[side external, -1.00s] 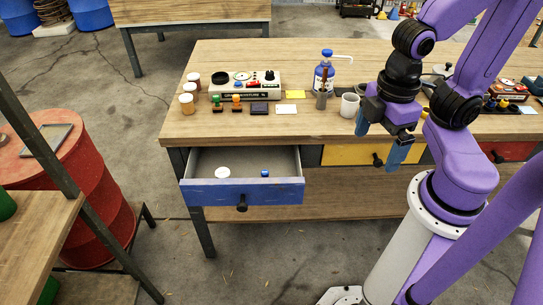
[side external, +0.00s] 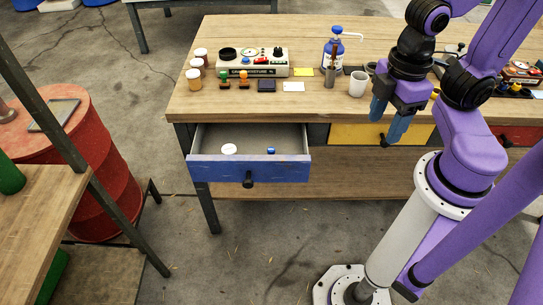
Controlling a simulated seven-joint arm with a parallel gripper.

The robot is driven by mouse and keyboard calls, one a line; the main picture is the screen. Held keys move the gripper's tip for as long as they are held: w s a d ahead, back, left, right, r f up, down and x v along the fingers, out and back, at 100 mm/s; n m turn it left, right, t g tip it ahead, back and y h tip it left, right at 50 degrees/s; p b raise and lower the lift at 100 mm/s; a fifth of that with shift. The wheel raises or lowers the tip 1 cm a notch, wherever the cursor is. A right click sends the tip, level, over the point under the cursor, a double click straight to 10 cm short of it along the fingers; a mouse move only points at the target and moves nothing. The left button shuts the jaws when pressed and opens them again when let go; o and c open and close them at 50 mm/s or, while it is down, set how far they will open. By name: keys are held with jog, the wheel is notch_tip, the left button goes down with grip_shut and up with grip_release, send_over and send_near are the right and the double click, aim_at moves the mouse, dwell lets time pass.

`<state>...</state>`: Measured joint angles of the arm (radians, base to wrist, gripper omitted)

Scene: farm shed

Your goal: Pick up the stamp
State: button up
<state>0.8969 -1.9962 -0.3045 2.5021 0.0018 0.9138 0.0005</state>
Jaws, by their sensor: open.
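Two small stamps stand upright on the tabletop in front of a control box: one with a green top (side external: 224,80) and one with an orange top (side external: 244,80). A dark ink pad (side external: 266,86) lies just right of them. My gripper (side external: 386,124) is open and empty, its blue fingers pointing down near the table's front edge. It is well to the right of both stamps, beyond the white mug, and touches neither.
The control box (side external: 252,64) stands behind the stamps, with several jars (side external: 195,74) to their left. The white mug (side external: 357,86), a brush (side external: 330,75) and a blue pump bottle (side external: 333,52) stand between stamps and gripper. An open blue drawer (side external: 230,172) juts out below.

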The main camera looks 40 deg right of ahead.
jog(key=n, duration=0.5)
send_over(271, 150)
notch_tip(271, 150, down, 14)
jog(key=f, duration=1.2)
jog(key=shift+w+a, duration=0.15)
jog(key=shift+w, duration=0.2)
jog(key=f, duration=0.4)
jog(key=shift+s+d, duration=0.25)
jog(key=shift+s, duration=0.1)
jog(key=shift+f, duration=0.65)
